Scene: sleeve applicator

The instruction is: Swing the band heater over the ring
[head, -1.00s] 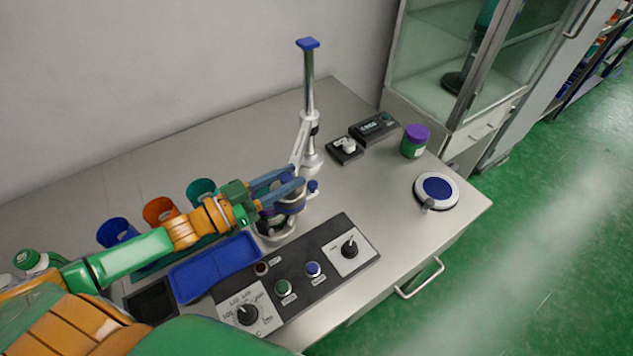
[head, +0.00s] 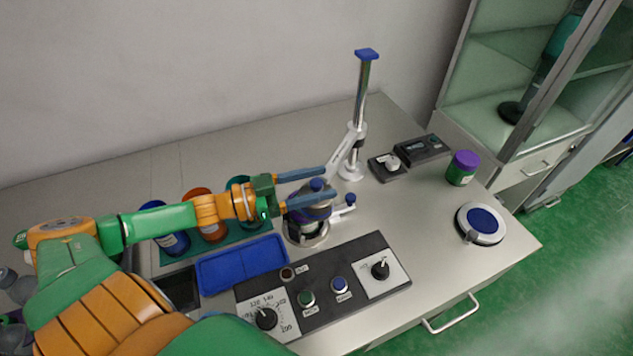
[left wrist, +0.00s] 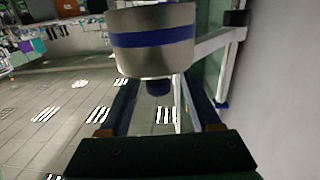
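The band heater (head: 318,212) is a steel cylinder with a blue stripe, on a pale swing arm (head: 343,146) from the upright post. In the head view it appears above the steel ring holder (head: 306,236); the ring itself is mostly hidden. A blue knob (head: 317,184) shows on the heater. My left gripper (head: 331,182) is open, with its fingers apart on either side of the knob. In the left wrist view the heater (left wrist: 152,42) is close ahead and a dark blue knob (left wrist: 158,87) lies between the fingers. My right gripper is not in view.
A blue tray (head: 243,262) and a control panel (head: 330,283) with knobs lie in front. Several coloured cups, one orange (head: 207,232), stand left under my arm. A purple-lidded jar (head: 463,167) and a round blue-topped device (head: 481,223) are right.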

